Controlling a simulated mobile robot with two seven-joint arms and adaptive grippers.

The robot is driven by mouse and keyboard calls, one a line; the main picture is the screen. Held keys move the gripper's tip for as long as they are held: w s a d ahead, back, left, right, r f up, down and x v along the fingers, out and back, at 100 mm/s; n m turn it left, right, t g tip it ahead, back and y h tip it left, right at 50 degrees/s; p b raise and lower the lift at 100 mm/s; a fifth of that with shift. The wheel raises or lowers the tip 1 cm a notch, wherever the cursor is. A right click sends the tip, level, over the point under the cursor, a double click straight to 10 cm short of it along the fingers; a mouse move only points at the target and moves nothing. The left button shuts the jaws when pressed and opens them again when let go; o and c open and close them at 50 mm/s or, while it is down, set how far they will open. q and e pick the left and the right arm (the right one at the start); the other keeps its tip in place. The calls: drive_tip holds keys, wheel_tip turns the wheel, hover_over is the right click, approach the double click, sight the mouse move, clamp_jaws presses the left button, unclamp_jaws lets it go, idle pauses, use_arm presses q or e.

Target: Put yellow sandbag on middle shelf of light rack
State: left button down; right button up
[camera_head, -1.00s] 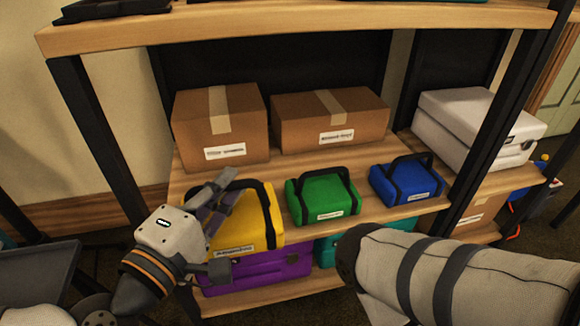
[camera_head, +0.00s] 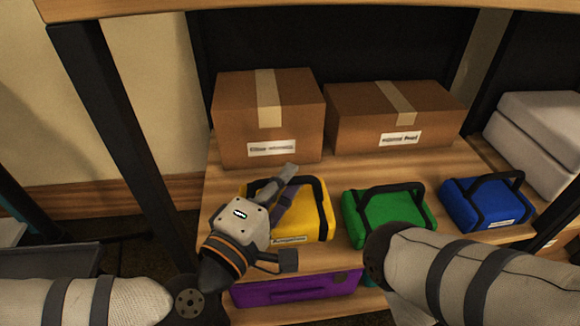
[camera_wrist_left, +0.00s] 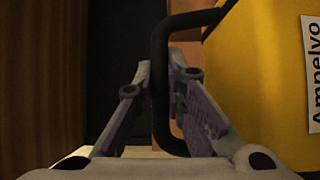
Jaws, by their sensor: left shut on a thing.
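The yellow sandbag (camera_head: 314,217) is a boxy bag with black straps, a black handle and a white label. It sits at the left front of the middle shelf (camera_head: 340,262) of the light wooden rack. My left gripper (camera_head: 282,188) reaches over its left side and is shut on the handle. In the left wrist view the black handle (camera_wrist_left: 162,85) runs between the fingers (camera_wrist_left: 158,100), with the yellow sandbag (camera_wrist_left: 262,90) to the right. My right gripper is not visible; only my right arm's sleeve shows.
A green bag (camera_head: 385,218) and a blue bag (camera_head: 487,205) sit to the right on the same shelf. Two cardboard boxes (camera_head: 268,120) stand behind. A purple case (camera_head: 298,288) is on the shelf below. A black rack post (camera_head: 120,150) rises at left.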

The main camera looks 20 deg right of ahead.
use_arm(q)
drive_tip(key=shift+f+b, duration=0.7)
drive_tip(key=shift+f, duration=1.1)
drive_tip(key=shift+f, duration=0.15)
drive_tip(key=c, duration=1.7)
unclamp_jaws()
drive_tip(key=shift+f, duration=0.15)
drive_tip(key=shift+o, duration=0.2)
drive_tip(key=shift+s+a, duration=0.2)
drive_tip(key=shift+a, duration=0.1)
drive_tip(key=p+v, duration=0.2)
drive_tip(key=v, duration=0.9)
